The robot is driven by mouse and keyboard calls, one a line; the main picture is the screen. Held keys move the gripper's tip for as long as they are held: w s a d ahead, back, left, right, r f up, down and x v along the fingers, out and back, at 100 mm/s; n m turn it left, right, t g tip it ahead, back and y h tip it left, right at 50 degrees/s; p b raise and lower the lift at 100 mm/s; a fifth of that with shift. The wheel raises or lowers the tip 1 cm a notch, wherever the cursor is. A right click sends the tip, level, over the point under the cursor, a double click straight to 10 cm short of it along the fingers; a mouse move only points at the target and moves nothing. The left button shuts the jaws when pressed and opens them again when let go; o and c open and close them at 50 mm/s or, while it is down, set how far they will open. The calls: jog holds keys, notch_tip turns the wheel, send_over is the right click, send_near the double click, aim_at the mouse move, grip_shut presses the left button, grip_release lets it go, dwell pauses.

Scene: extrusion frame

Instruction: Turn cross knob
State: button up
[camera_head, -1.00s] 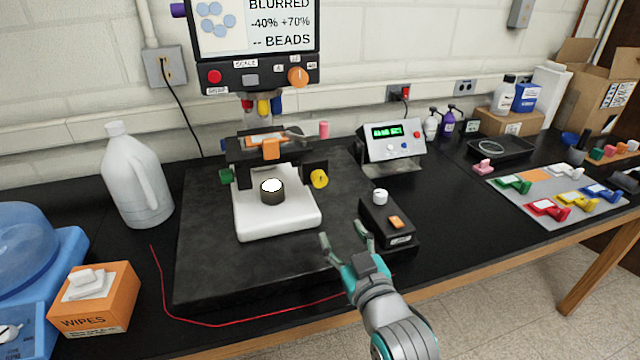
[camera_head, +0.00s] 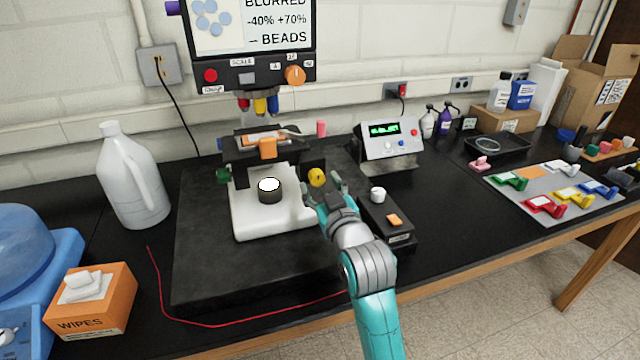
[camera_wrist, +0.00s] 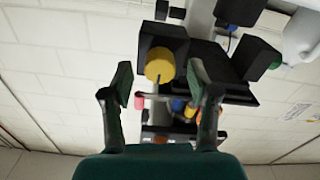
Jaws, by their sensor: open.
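A round yellow knob (camera_head: 317,177) is on the right side of the microscope's dark stage block. No cross shape can be made out on it, and no label names it. My gripper (camera_head: 324,192) is open and empty, just in front of and below the yellow knob. In the wrist view the yellow knob (camera_wrist: 160,66) appears between the two spread fingertips (camera_wrist: 161,78), beyond them; contact cannot be made out. A green knob (camera_head: 224,175) is on the stage's left side. An orange knob (camera_head: 295,75) is on the panel under the screen.
The white microscope base (camera_head: 275,222) stands on a dark slab (camera_head: 205,265). A black box (camera_head: 388,222) with a white knob and orange switch is just right of my gripper. A white jug (camera_head: 130,180) and wipes box (camera_head: 92,300) are at left.

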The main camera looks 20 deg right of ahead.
jog(key=shift+w, duration=0.5)
grip_shut()
jog(key=shift+n, duration=0.4)
jog(key=n, duration=0.4)
jog(key=shift+n, duration=0.3)
jog(key=n, duration=0.4)
jog(key=shift+n, duration=0.3)
